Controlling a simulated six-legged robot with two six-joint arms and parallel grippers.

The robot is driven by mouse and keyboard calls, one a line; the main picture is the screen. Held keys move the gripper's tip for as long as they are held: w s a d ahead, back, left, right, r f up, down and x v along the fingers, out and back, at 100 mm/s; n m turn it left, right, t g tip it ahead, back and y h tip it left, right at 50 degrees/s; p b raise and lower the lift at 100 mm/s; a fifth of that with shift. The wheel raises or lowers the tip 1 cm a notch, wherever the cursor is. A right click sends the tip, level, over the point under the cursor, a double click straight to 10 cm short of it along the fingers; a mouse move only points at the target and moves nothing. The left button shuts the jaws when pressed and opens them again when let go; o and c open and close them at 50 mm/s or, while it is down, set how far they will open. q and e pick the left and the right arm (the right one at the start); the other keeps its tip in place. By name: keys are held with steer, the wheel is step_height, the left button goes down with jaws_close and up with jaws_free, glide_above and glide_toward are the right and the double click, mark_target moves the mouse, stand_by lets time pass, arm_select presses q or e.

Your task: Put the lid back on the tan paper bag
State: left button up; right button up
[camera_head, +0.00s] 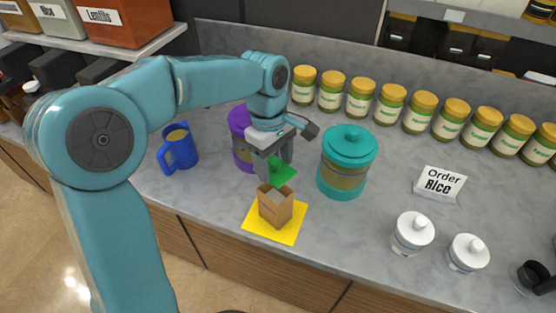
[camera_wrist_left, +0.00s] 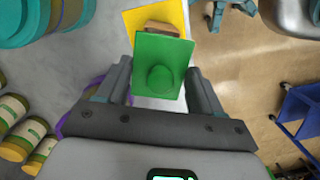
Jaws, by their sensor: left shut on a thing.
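The tan paper bag (camera_head: 271,211) stands upright on a yellow square mat (camera_head: 291,236) near the counter's front edge, its top open. My left gripper (camera_head: 276,166) is above and slightly behind the bag, pointing down. It is shut on the green lid (camera_head: 285,172), a square plate with a round knob. In the left wrist view the lid (camera_wrist_left: 160,68) lies between the fingers and covers most of the bag (camera_wrist_left: 163,28). The lid is apart from the bag, above its opening. My right gripper is not in view.
A teal canister (camera_head: 347,160) stands close to the right, and a purple canister (camera_head: 238,122) is partly hidden behind my gripper. A blue mug (camera_head: 178,150) is to the left. White jars (camera_head: 412,233), an order sign (camera_head: 440,184) and a row of yellow-lidded jars (camera_head: 391,105) are farther right and back.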

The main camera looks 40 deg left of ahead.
mark_target(276, 190)
arm_select(q)
steer(key=shift+s+f+b, duration=0.1)
steer(key=shift+f+b, duration=0.45)
steer(key=shift+f, duration=0.1)
step_height(276, 190, down, 4)
steer(key=b, duration=0.3)
steer(key=shift+r, duration=0.15)
steer(key=shift+f+b, duration=0.45)
steer(key=shift+f, duration=0.2)
steer(key=shift+f, duration=0.15)
stand_by(1.1)
steer(key=o, duration=1.1)
steer(key=shift+c, duration=0.2)
